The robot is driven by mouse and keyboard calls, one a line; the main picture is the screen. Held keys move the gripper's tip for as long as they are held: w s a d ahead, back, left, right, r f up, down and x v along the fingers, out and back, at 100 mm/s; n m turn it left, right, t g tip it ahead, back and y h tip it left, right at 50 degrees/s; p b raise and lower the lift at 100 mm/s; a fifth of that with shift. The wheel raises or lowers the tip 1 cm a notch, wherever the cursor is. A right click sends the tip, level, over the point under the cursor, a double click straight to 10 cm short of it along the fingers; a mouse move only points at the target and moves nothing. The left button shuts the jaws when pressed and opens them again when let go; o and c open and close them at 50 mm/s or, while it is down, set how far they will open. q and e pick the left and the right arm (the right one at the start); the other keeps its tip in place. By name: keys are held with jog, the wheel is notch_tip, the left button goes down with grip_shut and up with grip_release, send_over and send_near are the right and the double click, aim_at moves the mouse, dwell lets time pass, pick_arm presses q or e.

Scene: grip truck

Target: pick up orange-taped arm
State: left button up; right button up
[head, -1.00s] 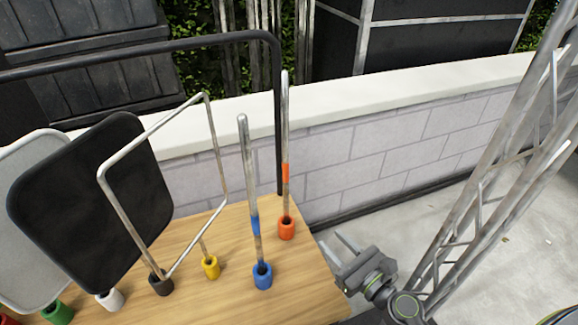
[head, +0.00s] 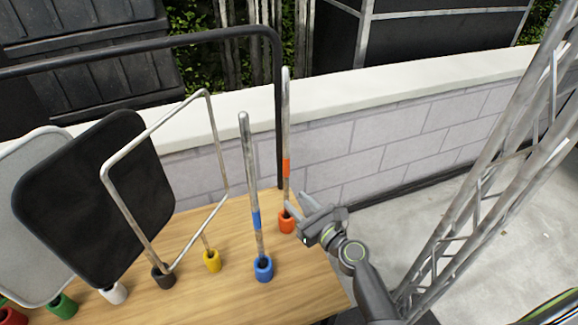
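The orange-taped arm (head: 286,125) is a thin metal rod with an orange band, standing upright in an orange cup (head: 287,224) near the right end of the wooden table. My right gripper (head: 288,208) reaches in from the right, with its fingertips at the rod's lower part just above the orange cup. The fingers look apart. Whether they straddle the rod or touch it, I cannot tell. My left gripper is not in view.
A blue-taped rod (head: 250,180) stands in a blue cup (head: 263,268) just left. A wire frame (head: 160,125), a black panel (head: 95,200) and a grey panel (head: 40,240) stand further left. A metal truss (head: 490,170) rises at the right. A black rail (head: 150,43) runs behind.

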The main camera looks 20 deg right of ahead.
jog(key=shift+x, duration=2.1)
jog(key=shift+w+r, duration=0.1)
grip_shut()
